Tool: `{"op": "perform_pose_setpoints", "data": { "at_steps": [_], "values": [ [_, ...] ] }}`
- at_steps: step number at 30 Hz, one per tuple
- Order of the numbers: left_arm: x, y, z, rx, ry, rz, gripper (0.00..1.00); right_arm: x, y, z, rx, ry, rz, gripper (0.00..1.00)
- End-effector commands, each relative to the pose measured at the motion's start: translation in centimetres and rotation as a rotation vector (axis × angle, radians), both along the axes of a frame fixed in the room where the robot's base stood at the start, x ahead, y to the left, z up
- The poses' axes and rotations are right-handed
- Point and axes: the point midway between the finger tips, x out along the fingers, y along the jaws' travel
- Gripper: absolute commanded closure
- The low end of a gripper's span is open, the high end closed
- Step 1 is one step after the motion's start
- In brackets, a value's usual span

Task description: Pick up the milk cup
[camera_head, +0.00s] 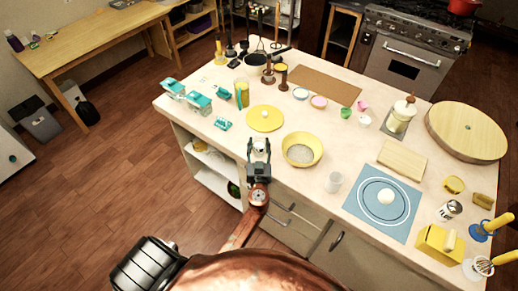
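My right gripper is not in view.
A yellow disc (264,118) lies beyond the gripper.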

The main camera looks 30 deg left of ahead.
Motion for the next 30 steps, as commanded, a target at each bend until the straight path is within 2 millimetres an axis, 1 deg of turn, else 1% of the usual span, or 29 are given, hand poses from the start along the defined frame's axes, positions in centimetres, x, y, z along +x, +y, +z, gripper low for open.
{"op": "perform_pose_setpoints", "data": {
  "at_steps": [1, 2, 13, 23, 30],
  "values": [
    [0.0, 0.0, 0.0, 0.0, 0.0, 0.0, 0.64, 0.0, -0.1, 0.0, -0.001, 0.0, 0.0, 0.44],
    [0.0, 0.0, 0.0, 0.0, 0.0, 0.0, 0.66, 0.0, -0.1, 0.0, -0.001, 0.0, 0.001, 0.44],
    [0.0, 0.0, 0.0, 0.0, 0.0, 0.0, 0.92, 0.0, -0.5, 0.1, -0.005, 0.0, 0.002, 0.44],
    [0.0, 0.0, 0.2, 0.0, -0.001, 0.0, 0.92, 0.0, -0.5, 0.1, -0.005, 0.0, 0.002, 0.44],
    [0.0, 0.0, 1.2, -0.002, -0.003, 0.0, 0.92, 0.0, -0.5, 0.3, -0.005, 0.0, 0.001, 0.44]
  ]
}}
